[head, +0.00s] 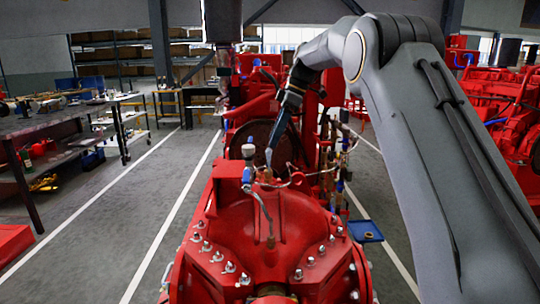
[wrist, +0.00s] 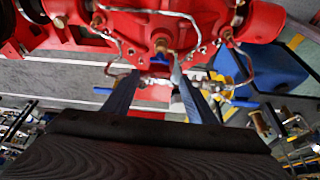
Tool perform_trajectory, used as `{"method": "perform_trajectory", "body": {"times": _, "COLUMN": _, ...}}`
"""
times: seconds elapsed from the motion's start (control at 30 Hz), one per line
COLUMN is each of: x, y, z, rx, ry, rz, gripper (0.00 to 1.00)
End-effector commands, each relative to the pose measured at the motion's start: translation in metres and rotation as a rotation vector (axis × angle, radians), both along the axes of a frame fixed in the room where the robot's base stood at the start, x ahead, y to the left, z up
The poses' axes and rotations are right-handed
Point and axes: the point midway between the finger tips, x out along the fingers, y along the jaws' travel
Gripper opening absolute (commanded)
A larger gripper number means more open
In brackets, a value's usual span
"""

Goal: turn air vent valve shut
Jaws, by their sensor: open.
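A small brass valve (head: 265,174) sits on top of the red pump casing (head: 285,210), just below my gripper's tips. It appears to be the air vent valve, but its handle position is too small to tell. My gripper (head: 269,156) reaches down from the arm above the casing. In the wrist view my gripper (wrist: 155,70) has its two fingers apart, with the brass valve (wrist: 161,45) ahead of and between the tips. I cannot tell whether either finger touches it. Nothing is held.
A round gauge (head: 248,151) and a blue-handled fitting (head: 247,175) stand just left of the tips. Thin bent pipes run around the valve. More pipes and valves (head: 335,165) rise at the right. The marked floor (head: 165,215) at left is clear.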

Motion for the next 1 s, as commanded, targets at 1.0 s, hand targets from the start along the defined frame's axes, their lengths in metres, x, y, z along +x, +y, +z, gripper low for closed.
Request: {"method": "perform_trajectory", "body": {"times": 1.0, "x": 0.003, "y": 0.018, "z": -0.063, "rx": -0.002, "ry": 0.001, "rz": -0.013, "gripper": 0.20}}
